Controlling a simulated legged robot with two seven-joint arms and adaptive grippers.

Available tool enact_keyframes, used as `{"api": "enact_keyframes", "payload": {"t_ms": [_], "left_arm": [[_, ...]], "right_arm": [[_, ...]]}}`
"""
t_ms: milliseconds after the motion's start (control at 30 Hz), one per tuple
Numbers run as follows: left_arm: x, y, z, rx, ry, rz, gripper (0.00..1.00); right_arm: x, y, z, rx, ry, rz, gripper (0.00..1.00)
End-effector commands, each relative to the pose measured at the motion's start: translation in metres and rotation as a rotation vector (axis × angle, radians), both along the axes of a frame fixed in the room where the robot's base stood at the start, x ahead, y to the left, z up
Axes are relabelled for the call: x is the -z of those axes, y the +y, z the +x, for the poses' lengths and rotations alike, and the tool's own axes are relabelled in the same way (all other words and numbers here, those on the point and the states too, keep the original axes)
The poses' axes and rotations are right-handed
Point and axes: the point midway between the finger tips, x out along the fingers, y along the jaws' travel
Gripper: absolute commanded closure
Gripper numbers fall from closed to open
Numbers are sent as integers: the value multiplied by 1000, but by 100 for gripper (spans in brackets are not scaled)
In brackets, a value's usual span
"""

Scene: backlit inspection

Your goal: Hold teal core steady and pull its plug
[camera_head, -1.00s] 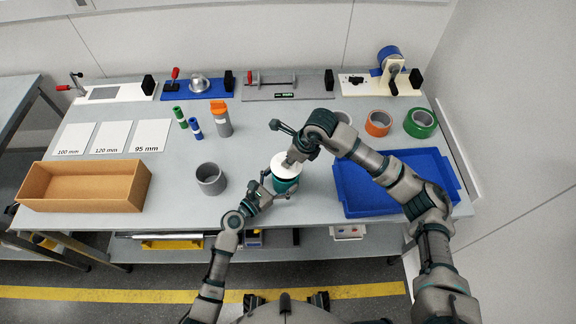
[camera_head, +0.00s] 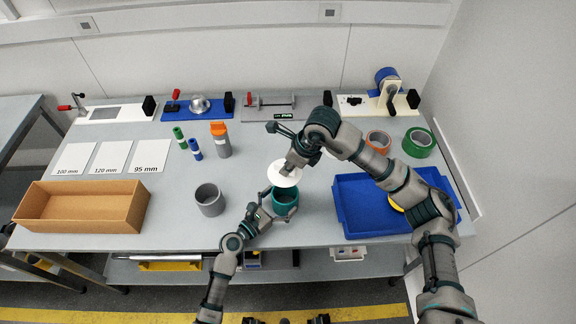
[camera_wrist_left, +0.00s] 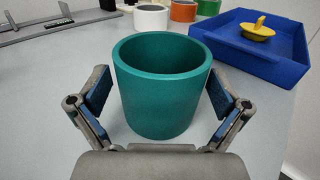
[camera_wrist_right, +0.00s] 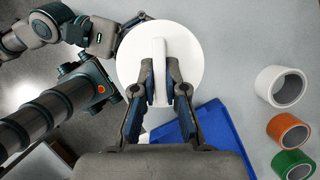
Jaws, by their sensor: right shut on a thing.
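The teal core (camera_head: 286,197) stands upright on the table, its hollow top open in the left wrist view (camera_wrist_left: 160,95). My left gripper (camera_head: 279,206) is open around it, one finger on each side; in the left wrist view small gaps seem to show between pads and wall. The white plug (camera_head: 284,175), a disc with a raised grip bar, is above the core and apart from it. My right gripper (camera_head: 289,165) is shut on the bar of the plug, which also shows in the right wrist view (camera_wrist_right: 190,60).
A blue tray (camera_head: 350,228) at right holds a yellow plug (camera_wrist_left: 258,30). A grey core (camera_head: 209,201) and a cardboard box (camera_head: 85,221) stand to the left. Orange (camera_head: 378,141) and green (camera_head: 418,142) rings are behind the tray. Fixtures line the back edge.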

Motion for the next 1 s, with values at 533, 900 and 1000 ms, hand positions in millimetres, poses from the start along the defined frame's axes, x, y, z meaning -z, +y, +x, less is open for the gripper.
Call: {"api": "enact_keyframes", "payload": {"t_ms": [533,900,1000], "left_arm": [[2,58,-55,0,3,2,0],[1,87,-82,0,1,1,0],[1,87,-82,0,2,1,0]], "right_arm": [[0,0,0,0,0,0,100],[0,0,0,0,0,0,100],[0,0,0,0,0,0,100]]}}
